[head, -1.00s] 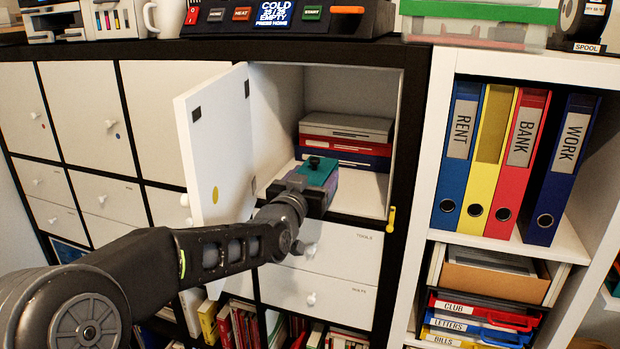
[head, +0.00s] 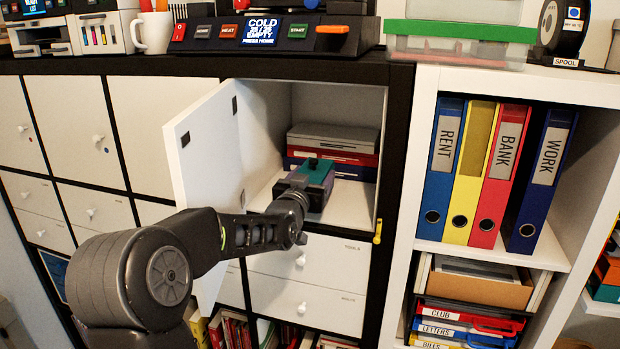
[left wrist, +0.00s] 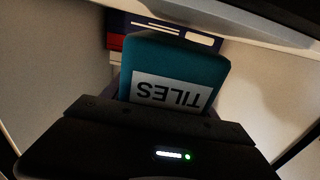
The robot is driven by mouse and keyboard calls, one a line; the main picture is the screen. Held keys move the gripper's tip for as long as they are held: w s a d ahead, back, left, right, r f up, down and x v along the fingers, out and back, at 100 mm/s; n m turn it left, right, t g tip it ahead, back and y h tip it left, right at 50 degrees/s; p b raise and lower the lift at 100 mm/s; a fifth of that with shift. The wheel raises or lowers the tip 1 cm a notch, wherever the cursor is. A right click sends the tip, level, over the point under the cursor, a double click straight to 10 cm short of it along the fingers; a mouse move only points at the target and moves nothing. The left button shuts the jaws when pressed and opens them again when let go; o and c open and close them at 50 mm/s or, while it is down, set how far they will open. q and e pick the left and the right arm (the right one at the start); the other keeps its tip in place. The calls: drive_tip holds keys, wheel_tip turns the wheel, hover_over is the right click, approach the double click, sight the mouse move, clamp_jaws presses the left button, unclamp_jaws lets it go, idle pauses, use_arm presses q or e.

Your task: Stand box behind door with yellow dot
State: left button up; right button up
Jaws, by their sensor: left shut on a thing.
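The teal-topped box (head: 320,170) with purple sides is in my left gripper (head: 304,186), at the open cubby and over its shelf floor (head: 350,203). In the left wrist view the box (left wrist: 178,65) shows a white TILES label, upside down. The gripper is shut on its near end; the fingers are mostly hidden. I cannot tell whether the box touches the shelf. The cubby's white door (head: 205,150) stands open to the left. Its yellow dot is hidden behind my arm now. My right gripper is not in view.
A stack of flat grey, red and blue boxes (head: 333,142) lies at the cubby's back. Bare shelf shows right of the held box. The door flanks the arm on the left, and a yellow catch (head: 377,232) sits on the right frame. Binders stand in the right shelf.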

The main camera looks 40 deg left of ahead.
use_arm(q)
drive_tip(key=shift+w+a+f+b, duration=0.15)
drive_tip(key=shift+w+b, duration=0.05)
drive_tip(key=shift+w, duration=0.3)
drive_tip(key=shift+w+a+f+b, duration=0.2)
drive_tip(key=shift+w, duration=0.35)
drive_tip(key=shift+w+a+f+b, duration=0.15)
drive_tip(key=shift+w+b, duration=0.05)
drive_tip(key=shift+w, duration=0.3)
drive_tip(key=shift+f+b, duration=0.45)
drive_tip(key=shift+b, duration=0.2)
idle(0.6)
drive_tip(key=o, duration=1.6)
drive_tip(key=shift+f, duration=0.1)
drive_tip(key=shift+s+d, duration=0.15)
drive_tip(key=shift+s, duration=0.35)
drive_tip(key=b+v, duration=0.2)
drive_tip(key=v, duration=0.4)
drive_tip(key=shift+s+d, duration=0.2)
drive_tip(key=shift+s, duration=0.15)
